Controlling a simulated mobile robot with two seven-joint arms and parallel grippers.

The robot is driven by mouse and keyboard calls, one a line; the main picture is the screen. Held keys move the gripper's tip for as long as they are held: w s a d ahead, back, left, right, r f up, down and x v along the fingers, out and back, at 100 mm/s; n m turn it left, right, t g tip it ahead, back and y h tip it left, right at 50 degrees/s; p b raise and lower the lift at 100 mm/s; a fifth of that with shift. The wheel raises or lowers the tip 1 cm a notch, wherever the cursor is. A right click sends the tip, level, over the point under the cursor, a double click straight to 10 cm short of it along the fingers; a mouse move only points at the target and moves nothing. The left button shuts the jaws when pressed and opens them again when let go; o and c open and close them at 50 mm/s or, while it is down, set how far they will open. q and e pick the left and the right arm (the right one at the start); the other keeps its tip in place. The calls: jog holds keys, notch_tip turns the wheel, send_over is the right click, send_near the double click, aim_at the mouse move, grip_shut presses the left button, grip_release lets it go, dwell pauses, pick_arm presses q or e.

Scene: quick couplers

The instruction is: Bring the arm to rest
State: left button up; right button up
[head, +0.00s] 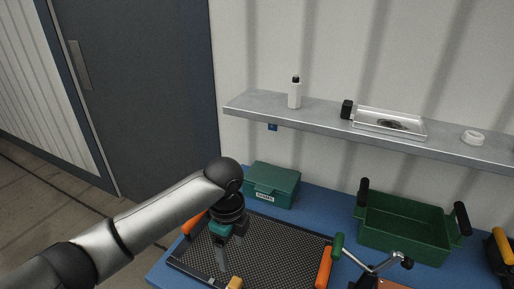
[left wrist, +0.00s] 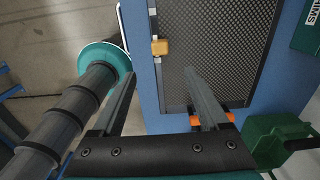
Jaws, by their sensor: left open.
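My left arm (head: 130,231) reaches in from the left in the head view, with its wrist bent downward over the mat tray (head: 283,241). My left gripper (head: 228,262) points down near the tray's left part. In the left wrist view its two fingers (left wrist: 160,80) are spread apart with nothing held between them. The blue bench top (left wrist: 145,70) and its edge show beyond the fingers. A small yellow block (left wrist: 160,47) lies at the tray's edge, apart from the fingers. My right gripper is not in view.
A green box (head: 272,186) stands behind the tray. A green crate (head: 403,228) with black handles and a green-handled metal tool (head: 365,266) are to the right. A grey shelf (head: 320,121) above holds a white bottle (head: 295,94) and metal tray. Floor lies left of the bench.

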pick_arm(q)
jog(key=s+d+f+n+t+h, duration=0.1)
jog(key=s+d+f+n+h, duration=0.15)
jog(key=s+n, duration=0.2)
jog(key=s+d+f+n+t+h, duration=0.1)
jog(key=s+d+f+n, duration=0.15)
jog(key=s, duration=0.35)
jog(key=s+a+n+t+y, duration=0.2)
jog(key=s+a+n+y, duration=0.1)
jog(key=s+a+n, duration=0.9)
notch_tip(320, 180, down, 23)
jog(key=g+b, duration=0.1)
jog(key=g, duration=0.1)
jog(key=s+a+f+g+b, duration=0.1)
jog(key=s+a+f, duration=0.1)
jog(key=s+f, duration=1.3)
jog(key=shift+s+a+n, duration=0.25)
jog(key=shift+s+n, duration=0.05)
jog(key=shift+s, duration=0.2)
